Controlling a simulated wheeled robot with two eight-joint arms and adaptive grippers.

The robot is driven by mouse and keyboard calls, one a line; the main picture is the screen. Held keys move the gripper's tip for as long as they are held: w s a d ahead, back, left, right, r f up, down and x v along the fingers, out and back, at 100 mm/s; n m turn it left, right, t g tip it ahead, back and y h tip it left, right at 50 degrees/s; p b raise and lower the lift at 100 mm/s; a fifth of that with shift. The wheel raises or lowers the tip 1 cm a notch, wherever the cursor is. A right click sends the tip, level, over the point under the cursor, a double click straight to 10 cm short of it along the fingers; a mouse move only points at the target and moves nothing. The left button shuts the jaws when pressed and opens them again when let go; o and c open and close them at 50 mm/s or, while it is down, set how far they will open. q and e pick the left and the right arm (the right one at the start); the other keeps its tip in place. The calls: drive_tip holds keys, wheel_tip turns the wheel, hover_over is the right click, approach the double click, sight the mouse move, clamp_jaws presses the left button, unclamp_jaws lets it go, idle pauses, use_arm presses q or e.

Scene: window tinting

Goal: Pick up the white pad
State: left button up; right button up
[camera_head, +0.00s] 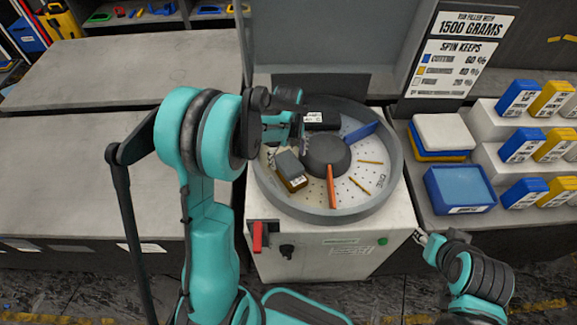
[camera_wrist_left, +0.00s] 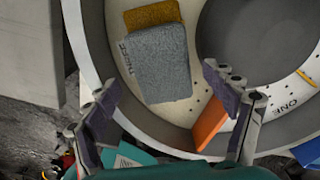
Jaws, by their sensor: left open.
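A white pad (camera_head: 442,132) lies on top of a yellow and a blue pad, on the counter right of the round drum. Inside the drum, a pale grey pad (camera_head: 288,164) lies against a yellow pad (camera_head: 293,183). My right gripper (camera_head: 422,239) is low at the right, away from the pads.
The drum rim (camera_head: 388,187) encloses a dark hub (camera_head: 325,155), an orange fin (camera_head: 331,187) and a blue fin (camera_head: 361,131). A blue tray (camera_head: 459,189) and blue and yellow boxes (camera_head: 520,97) stand at the right. The left worktop (camera_head: 70,160) is clear.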

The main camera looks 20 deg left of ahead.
sight(289, 162)
use_arm(q)
wheel_tip(289, 162, down, 3)
drive_tip(key=shift+w+f+b, duration=0.15)
drive_tip(key=shift+f+b, duration=0.05)
drive_tip(key=shift+b, duration=0.25)
drive_tip(key=shift+r, duration=0.1)
drive_tip(key=c, duration=1.3)
drive_tip(key=shift+r, duration=0.15)
